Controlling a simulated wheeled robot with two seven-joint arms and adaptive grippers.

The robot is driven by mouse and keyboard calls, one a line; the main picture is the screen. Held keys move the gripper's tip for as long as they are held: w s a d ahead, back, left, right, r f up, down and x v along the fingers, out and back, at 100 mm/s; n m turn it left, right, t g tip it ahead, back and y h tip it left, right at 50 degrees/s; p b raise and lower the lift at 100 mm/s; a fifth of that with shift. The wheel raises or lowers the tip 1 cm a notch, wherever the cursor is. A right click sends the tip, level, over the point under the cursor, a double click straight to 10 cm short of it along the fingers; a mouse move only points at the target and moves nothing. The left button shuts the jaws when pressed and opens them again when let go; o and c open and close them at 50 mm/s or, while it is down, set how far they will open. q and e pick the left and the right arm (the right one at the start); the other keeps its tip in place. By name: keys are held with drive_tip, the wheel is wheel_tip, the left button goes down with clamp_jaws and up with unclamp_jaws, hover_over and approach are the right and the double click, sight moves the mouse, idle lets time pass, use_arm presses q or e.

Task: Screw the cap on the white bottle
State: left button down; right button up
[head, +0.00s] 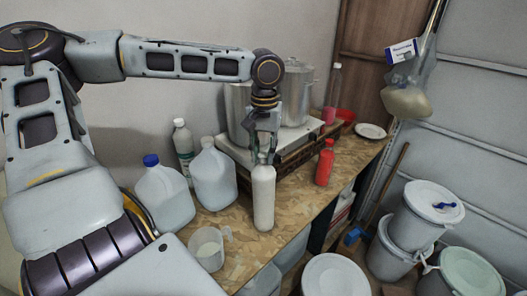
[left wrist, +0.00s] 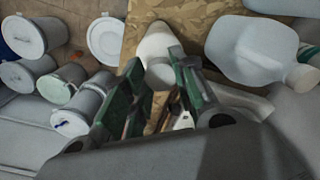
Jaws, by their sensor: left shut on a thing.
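The white bottle (head: 263,200) stands upright near the front edge of the wooden-board table. My left gripper (head: 263,153) comes down from above onto its top, fingers pointing down, and is shut there. In the left wrist view the bottle's pale body (left wrist: 157,42) shows just beyond the green-padded fingertips (left wrist: 158,68). The cap is hidden between the fingers, so its thread and how far it sits on the neck cannot be seen. My right gripper is not in view.
Two translucent jugs (head: 214,178) and a green-labelled bottle (head: 183,145) stand left of the white bottle. A measuring jug (head: 208,249) is in front. A red bottle (head: 325,163) is to the right; a stove with metal pots (head: 297,93) is behind. Drums (head: 425,215) stand on the floor.

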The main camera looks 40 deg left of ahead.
use_arm(q)
drive_tip(key=c, duration=1.1)
unclamp_jaws()
drive_tip(key=shift+f, duration=0.1)
drive_tip(key=shift+o, duration=0.3)
drive_tip(key=o, duration=0.4)
drive_tip(key=shift+c, duration=0.2)
drive_tip(key=shift+r, duration=0.2)
drive_tip(key=shift+r, duration=3.85)
